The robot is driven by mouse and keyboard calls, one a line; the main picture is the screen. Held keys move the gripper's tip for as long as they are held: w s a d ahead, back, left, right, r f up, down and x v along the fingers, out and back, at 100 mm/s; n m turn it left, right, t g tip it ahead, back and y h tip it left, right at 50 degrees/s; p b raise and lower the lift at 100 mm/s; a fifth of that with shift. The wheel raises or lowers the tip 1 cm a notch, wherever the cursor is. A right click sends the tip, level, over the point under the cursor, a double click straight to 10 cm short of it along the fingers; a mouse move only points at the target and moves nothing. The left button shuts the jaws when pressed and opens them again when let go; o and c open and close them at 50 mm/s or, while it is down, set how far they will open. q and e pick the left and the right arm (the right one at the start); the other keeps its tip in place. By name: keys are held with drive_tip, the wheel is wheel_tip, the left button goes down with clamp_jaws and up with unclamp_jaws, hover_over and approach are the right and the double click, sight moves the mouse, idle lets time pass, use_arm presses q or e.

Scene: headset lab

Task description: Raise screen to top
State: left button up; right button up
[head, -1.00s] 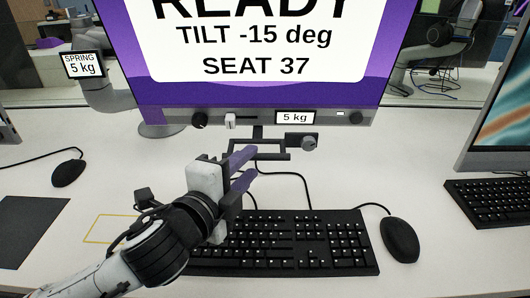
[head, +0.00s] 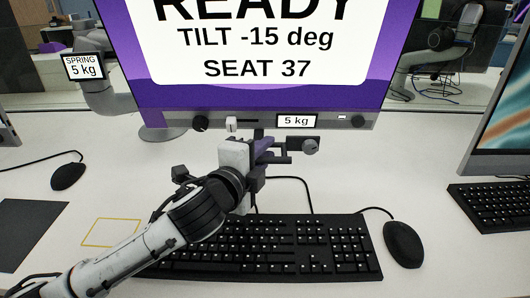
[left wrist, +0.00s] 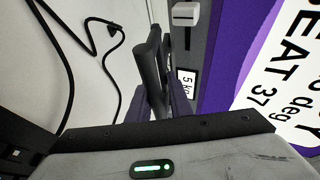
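The screen (head: 300,95) is a purple monitor reading READY, TILT -15 deg, SEAT 37, at the top of the head view. It also shows at the right of the left wrist view (left wrist: 225,70). A dark handle frame (head: 283,158) hangs under its lower bezel. My left gripper (head: 265,150) is at the left part of this handle. In the left wrist view the dark handle bar (left wrist: 152,75) lies between its two purple fingers, which stand apart; firm contact does not show. My right gripper is not in view.
The bezel has knobs, a white slider (head: 231,124) and a 5 kg label (head: 296,121). A SPRING 5 kg sign (head: 85,66) is on the arm at left. A keyboard (head: 270,245) and mouse (head: 403,243) lie below. Another monitor (head: 505,110) stands at right.

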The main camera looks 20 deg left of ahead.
sight(274, 92)
use_arm(q)
drive_tip(key=shift+f, duration=0.35)
clamp_jaws()
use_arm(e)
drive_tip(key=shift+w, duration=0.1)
use_arm(q)
drive_tip(key=shift+r, duration=0.1)
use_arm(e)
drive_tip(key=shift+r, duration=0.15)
